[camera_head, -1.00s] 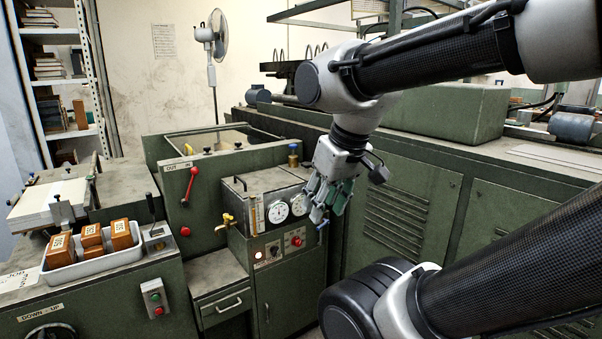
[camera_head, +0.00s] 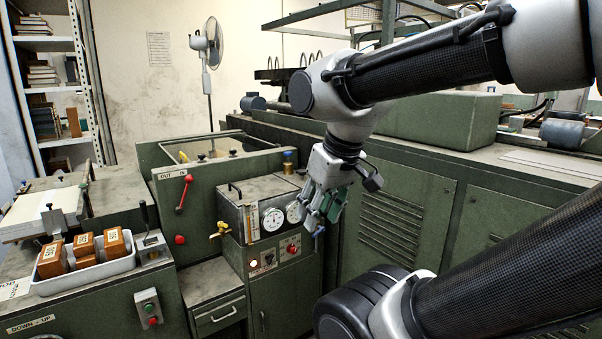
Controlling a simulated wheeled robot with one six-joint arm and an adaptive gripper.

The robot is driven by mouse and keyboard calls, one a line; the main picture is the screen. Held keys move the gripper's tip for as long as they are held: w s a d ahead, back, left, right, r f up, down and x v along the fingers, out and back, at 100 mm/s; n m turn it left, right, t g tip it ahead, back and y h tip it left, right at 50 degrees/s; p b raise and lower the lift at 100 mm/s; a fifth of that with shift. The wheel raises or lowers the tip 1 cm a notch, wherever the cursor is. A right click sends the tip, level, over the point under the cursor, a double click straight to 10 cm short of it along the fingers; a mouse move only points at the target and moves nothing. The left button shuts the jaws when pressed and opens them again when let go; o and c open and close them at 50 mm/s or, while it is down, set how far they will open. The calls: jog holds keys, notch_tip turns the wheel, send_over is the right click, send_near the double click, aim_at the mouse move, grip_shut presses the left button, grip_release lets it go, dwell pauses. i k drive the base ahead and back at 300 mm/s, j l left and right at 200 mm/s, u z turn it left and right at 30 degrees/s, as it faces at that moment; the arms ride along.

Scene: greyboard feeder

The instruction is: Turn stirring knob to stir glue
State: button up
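The green glue unit (camera_head: 232,200) stands in the middle, with two round white dials (camera_head: 272,219) on its front. Below them is a small control panel with a dark knob (camera_head: 268,259), a red button (camera_head: 293,249) and a lit lamp (camera_head: 253,262). The knob is small in view, and its label cannot be read. My gripper (camera_head: 318,219) points downward at the right front corner of the unit, right of the dials and above the panel. Its fingers look spread, with nothing seen between them. It partly covers the right dial. Contact with the unit cannot be told.
A brass-yellow tap (camera_head: 221,229) sticks out at the unit's left. A red lever (camera_head: 184,194) is on the machine behind. A white tray (camera_head: 85,272) with wooden blocks stands at left. A long green cabinet (camera_head: 400,215) stands close on the gripper's right.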

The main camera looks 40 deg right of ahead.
aim_at(302, 172)
jog(key=i, duration=0.4)
jog(key=i+z, duration=0.85)
jog(key=z, duration=0.9)
